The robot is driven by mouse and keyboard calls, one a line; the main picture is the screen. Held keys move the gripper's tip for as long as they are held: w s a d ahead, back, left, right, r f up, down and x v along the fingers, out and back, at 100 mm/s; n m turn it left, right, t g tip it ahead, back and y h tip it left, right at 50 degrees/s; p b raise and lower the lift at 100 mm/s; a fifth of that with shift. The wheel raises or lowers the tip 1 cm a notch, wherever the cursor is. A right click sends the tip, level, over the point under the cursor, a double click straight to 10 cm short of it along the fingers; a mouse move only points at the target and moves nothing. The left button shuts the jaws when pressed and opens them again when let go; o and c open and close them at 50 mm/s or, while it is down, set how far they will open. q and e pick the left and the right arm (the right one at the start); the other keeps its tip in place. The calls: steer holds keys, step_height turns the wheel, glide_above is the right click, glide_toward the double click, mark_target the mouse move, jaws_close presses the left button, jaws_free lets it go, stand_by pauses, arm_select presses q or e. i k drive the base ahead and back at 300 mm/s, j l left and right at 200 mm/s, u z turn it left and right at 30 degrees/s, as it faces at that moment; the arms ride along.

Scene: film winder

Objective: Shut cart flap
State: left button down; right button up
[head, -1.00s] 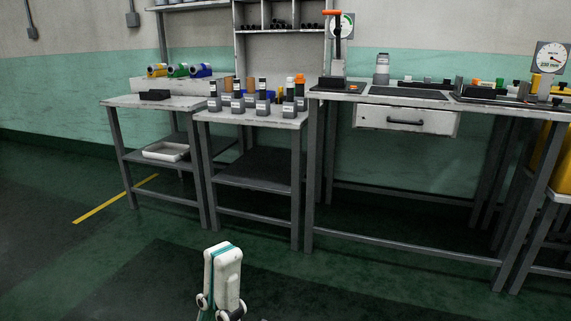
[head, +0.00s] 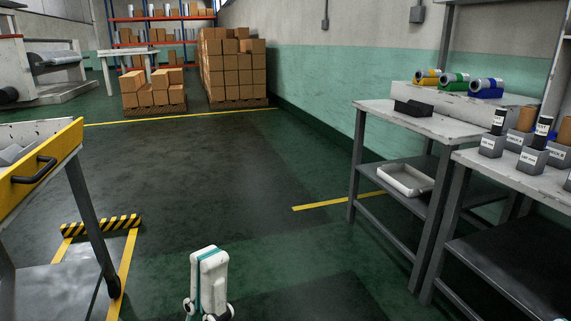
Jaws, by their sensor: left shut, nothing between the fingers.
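A cart (head: 84,220) with dark legs stands at the left edge, partly cut off. Its yellow front panel (head: 62,150), the likely flap, carries a black bar handle (head: 36,172). Grey items show behind the panel's edge; I cannot tell how far open it is. My left gripper (head: 209,284) shows as a white shape with a teal stripe at the bottom, right of the cart and apart from it. It is shut and empty; its fingertips are not clear.
A striped floor stop (head: 101,226) and yellow lines lie beside the cart. Workbenches (head: 378,118) stand at the right. Stacked boxes (head: 232,70) are at the back. The floor between the cart and benches is clear.

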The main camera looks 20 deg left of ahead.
mark_target(18, 181)
steer(key=i+j+u, duration=0.25)
steer(key=i+u, duration=0.2)
steer(key=i+j+u, duration=0.1)
steer(key=i+u, duration=0.8)
steer(key=k, duration=0.1)
